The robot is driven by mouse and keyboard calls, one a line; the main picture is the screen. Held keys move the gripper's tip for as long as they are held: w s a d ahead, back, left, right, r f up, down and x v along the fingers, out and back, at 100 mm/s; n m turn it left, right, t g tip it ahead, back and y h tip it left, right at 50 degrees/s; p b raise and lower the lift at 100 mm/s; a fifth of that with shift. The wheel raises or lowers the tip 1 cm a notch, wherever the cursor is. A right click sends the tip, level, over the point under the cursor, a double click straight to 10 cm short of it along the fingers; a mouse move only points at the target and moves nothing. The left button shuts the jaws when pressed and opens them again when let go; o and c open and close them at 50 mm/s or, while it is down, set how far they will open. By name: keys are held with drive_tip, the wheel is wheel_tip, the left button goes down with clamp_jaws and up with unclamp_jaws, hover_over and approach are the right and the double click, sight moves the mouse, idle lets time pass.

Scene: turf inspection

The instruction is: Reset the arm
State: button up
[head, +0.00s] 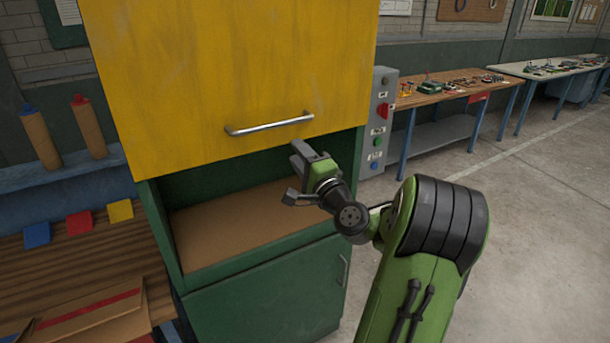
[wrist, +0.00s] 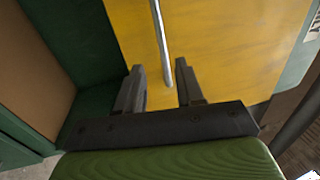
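My gripper (head: 298,172) is at the end of my green and black arm, in front of the cabinet opening and a little below the yellow door's handle. In the wrist view my gripper (wrist: 160,85) has its two dark fingers apart with a clear gap, and nothing is held. The silver bar handle (head: 270,124) is on the yellow door (head: 240,60). In the wrist view the handle (wrist: 160,40) runs down toward the gap between the fingers; whether it reaches between them I cannot tell.
The green cabinet (head: 265,300) has an open bay with a brown shelf (head: 235,222). A grey control box (head: 378,125) is at its right. A bench with colored squares (head: 80,222) and a cardboard box (head: 95,318) stands left. Floor (head: 540,220) at right is clear.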

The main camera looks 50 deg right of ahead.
drive_tip(key=v, duration=0.2)
drive_tip(key=shift+s+a, duration=0.1)
drive_tip(key=shift+s, duration=0.25)
drive_tip(key=w+a+f+n+g+y, duration=0.1)
drive_tip(key=a+f+n+g+y, duration=0.15)
drive_tip(key=a+n, duration=0.4)
drive_tip(key=w+a+f+n+g+y, duration=0.1)
drive_tip(key=a+f+n+g+y, duration=0.15)
drive_tip(key=a, duration=0.75)
drive_tip(key=w+a+f+n+g+y, duration=0.15)
drive_tip(key=a+n+y, duration=0.3)
drive_tip(key=a, duration=0.45)
drive_tip(key=s+a+f+n+g+h, duration=0.25)
drive_tip(key=s+a+n+g, duration=0.3)
drive_tip(key=s, duration=0.35)
drive_tip(key=s+f+n+g+h, duration=0.1)
drive_tip(key=s+f+n, duration=0.1)
drive_tip(key=s, duration=1.1)
drive_tip(key=shift+s+d+g, duration=0.25)
drive_tip(key=shift+d+g, duration=0.05)
drive_tip(key=shift+g, duration=0.1)
